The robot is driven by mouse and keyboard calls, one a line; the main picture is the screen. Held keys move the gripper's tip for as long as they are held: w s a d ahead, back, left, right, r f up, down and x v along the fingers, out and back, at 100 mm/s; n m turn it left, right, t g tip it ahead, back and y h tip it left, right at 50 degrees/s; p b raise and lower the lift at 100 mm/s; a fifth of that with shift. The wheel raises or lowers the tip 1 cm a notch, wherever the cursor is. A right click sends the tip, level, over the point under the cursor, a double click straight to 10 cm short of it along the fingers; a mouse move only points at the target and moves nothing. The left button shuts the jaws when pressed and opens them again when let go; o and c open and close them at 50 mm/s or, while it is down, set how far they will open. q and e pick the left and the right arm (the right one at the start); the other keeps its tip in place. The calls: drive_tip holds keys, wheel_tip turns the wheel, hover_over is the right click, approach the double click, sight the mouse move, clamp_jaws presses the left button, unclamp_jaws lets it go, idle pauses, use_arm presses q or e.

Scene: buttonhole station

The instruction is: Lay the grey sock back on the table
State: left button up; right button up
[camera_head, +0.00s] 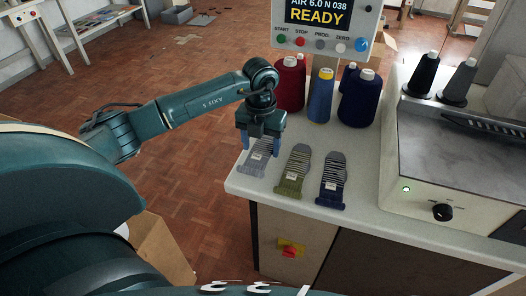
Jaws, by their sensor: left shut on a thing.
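The grey sock (256,161), striped and with a pale label, is at the table's left end. My left gripper (261,143) comes down over its upper end and is shut on it, with the blue fingers on either side. The gripper hides the sock's far end. I cannot tell whether the sock lies fully on the table (365,225) or is held slightly above it. My right gripper is not in view.
A green sock (294,171) and a navy sock (332,181) lie just right of the grey one. Red (290,86), blue (320,98) and navy (358,100) thread cones stand behind, below a READY panel (324,30). A machine (460,140) fills the right side.

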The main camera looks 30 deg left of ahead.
use_arm(q)
drive_tip(key=shift+f, duration=1.5)
drive_tip(key=o, duration=1)
